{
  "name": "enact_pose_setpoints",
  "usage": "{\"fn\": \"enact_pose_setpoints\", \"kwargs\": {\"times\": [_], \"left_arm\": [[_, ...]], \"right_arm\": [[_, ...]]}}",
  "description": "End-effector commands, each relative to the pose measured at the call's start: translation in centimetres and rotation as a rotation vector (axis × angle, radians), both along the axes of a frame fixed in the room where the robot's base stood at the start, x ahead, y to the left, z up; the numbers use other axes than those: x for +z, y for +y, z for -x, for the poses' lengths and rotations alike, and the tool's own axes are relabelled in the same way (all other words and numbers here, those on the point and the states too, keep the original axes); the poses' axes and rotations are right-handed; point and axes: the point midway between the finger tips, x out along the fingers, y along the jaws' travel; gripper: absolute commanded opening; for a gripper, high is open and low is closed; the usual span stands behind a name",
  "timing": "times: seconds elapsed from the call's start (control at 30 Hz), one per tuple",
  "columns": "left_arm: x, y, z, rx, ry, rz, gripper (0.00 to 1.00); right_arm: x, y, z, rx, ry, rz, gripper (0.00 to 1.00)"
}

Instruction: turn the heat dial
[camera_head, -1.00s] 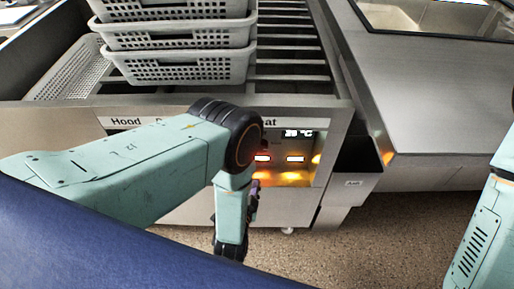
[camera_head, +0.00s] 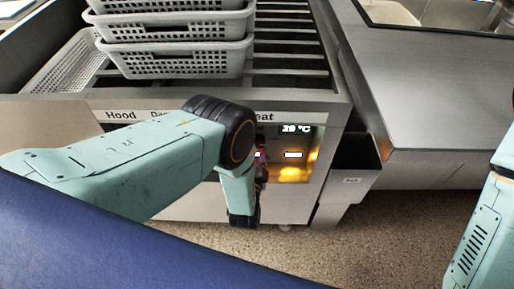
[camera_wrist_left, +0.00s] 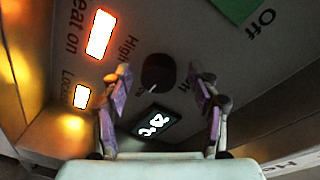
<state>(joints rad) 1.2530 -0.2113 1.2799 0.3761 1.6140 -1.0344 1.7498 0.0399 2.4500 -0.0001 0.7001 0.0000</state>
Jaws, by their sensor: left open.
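The heat dial (camera_wrist_left: 158,73) is a round black knob with a light pointer mark on the grey panel, seen in the left wrist view. My left gripper (camera_wrist_left: 163,84) is open, its purple-padded fingers on either side of the dial in that view. I cannot tell whether they touch it. In the head view, the left gripper (camera_head: 261,167) shows only partly beside my wrist, in front of the panel, and the dial is hidden there. The temperature display (camera_head: 296,129) reads about 29 °C; it also shows in the wrist view (camera_wrist_left: 156,122). My right gripper is out of view.
Stacked grey perforated baskets (camera_head: 178,61) stand on the slatted rack (camera_head: 290,62) above the panel. Lit indicators (camera_head: 293,155) glow orange beside my wrist. A metal counter (camera_head: 425,90) and a small bin (camera_head: 352,181) stand to the right. Speckled floor (camera_head: 330,240) is clear below.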

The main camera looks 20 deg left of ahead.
Motion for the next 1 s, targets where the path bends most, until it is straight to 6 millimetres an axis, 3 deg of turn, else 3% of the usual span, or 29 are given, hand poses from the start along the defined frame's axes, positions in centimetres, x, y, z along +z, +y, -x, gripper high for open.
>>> {"fn": "enact_pose_setpoints", "kwargs": {"times": [0.2,0.8,1.0], "left_arm": [[0.04,-0.18,-0.07,0.0,0.0,0.0,0.59],[0.06,-0.24,-0.05,-0.001,-0.001,0.001,0.08],[0.06,-0.26,-0.07,-0.001,-0.004,0.01,0.06]], "right_arm": [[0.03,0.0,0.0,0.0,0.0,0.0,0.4],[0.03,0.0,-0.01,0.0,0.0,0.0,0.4],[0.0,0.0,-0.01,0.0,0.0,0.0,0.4]]}}
